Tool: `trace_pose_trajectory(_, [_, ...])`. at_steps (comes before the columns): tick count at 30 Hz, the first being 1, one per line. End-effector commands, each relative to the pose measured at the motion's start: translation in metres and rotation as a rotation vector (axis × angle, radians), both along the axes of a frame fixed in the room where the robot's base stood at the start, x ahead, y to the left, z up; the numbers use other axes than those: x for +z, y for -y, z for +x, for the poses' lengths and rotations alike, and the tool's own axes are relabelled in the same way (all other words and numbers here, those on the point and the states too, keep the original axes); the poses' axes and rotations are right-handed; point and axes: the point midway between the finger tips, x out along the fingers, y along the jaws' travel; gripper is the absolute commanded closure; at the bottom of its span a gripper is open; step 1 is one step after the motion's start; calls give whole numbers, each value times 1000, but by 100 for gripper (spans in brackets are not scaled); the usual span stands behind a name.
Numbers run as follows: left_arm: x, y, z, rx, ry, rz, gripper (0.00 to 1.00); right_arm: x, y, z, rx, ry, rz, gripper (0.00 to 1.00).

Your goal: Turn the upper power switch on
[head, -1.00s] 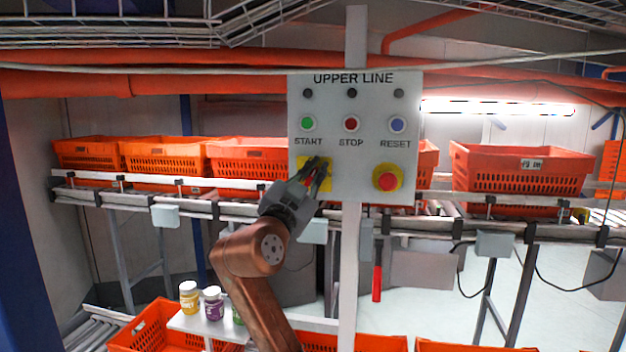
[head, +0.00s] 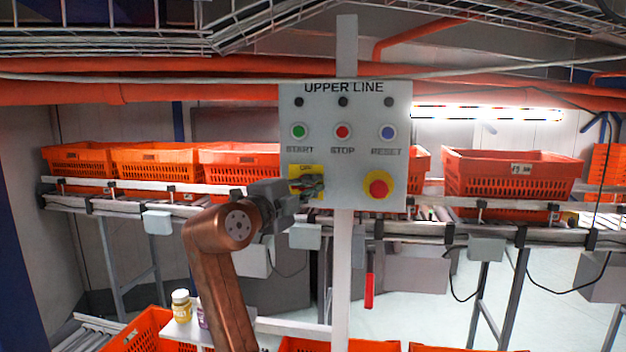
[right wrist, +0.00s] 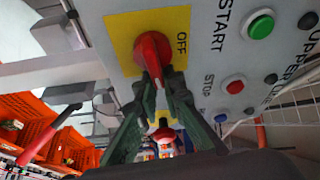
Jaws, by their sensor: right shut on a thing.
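The power switch is a red knob (right wrist: 152,52) on a yellow plate (head: 294,172) at the lower left of the grey "UPPER LINE" panel (head: 343,110). In the right wrist view the plate bears the word OFF beside the knob. My right gripper (head: 314,185) is at the plate, its arm coming in from the lower left. In the right wrist view its fingers (right wrist: 160,88) are shut on the knob's near end. In the head view the gripper hides much of the knob. My left gripper is not in view.
Green start (head: 299,131), red stop (head: 343,131) and blue reset (head: 387,132) buttons sit above the switch. A red emergency button (head: 378,185) sits to its right. Orange totes (head: 512,175) stand on the conveyor behind. A jar (head: 181,305) stands on a low shelf.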

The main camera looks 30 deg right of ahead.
Motion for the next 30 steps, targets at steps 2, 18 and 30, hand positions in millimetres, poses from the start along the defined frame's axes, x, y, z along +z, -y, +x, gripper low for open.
trace_pose_trajectory(2, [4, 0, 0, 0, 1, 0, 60, -2, -1, 3, 6, 23, 35, 100])
trace_pose_trajectory(18, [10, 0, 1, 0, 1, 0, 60, -4, 0, 2, 6, 119, 127, 100])
trace_pose_trajectory(30, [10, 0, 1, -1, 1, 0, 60, -3, 0, 2, 7, 120, 125, 86])
